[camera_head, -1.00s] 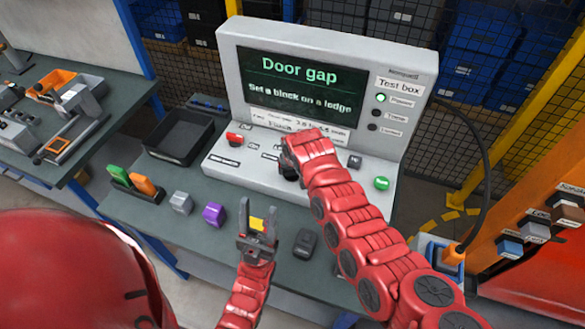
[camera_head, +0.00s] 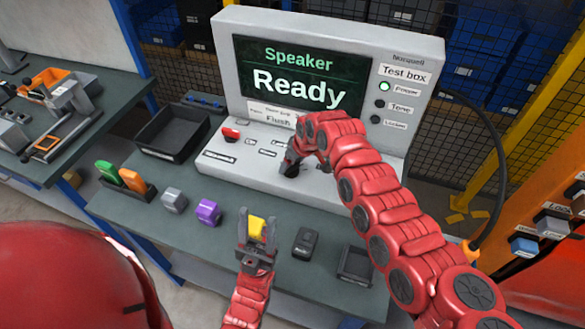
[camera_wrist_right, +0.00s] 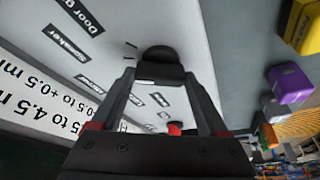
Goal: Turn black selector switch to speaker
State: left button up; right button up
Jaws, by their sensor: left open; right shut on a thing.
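The test box (camera_head: 405,65) stands at the back of the bench. Its screen (camera_head: 299,78) reads "Speaker" and "Ready". The black selector switch (camera_wrist_right: 158,57) is on its sloping panel, near printed labels including "Speaker" (camera_wrist_right: 67,43). My right gripper (camera_wrist_right: 157,75) is shut on the switch, one finger on each side; in the head view the arm and gripper mostly hide it. My left gripper (camera_head: 258,232) is open, low over the front of the bench, with a yellow block (camera_head: 257,226) between or behind its fingers; I cannot tell whether they touch.
A red switch (camera_head: 230,134) sits at the panel's left. A black tray (camera_head: 173,133), a grey block (camera_head: 174,199), a purple block (camera_head: 208,211), a dark device (camera_head: 305,242) and a small bin (camera_head: 356,264) lie on the bench. Orange and green pieces stand in a holder (camera_head: 138,189).

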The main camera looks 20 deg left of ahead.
dwell(0.4)
jog(key=o, duration=1.2)
jog(key=shift+o, duration=0.2)
jog(key=p+v, duration=0.5)
jog(key=v, duration=1.2)
jog(key=shift+r, duration=0.25)
jog(key=shift+w+d, duration=0.1)
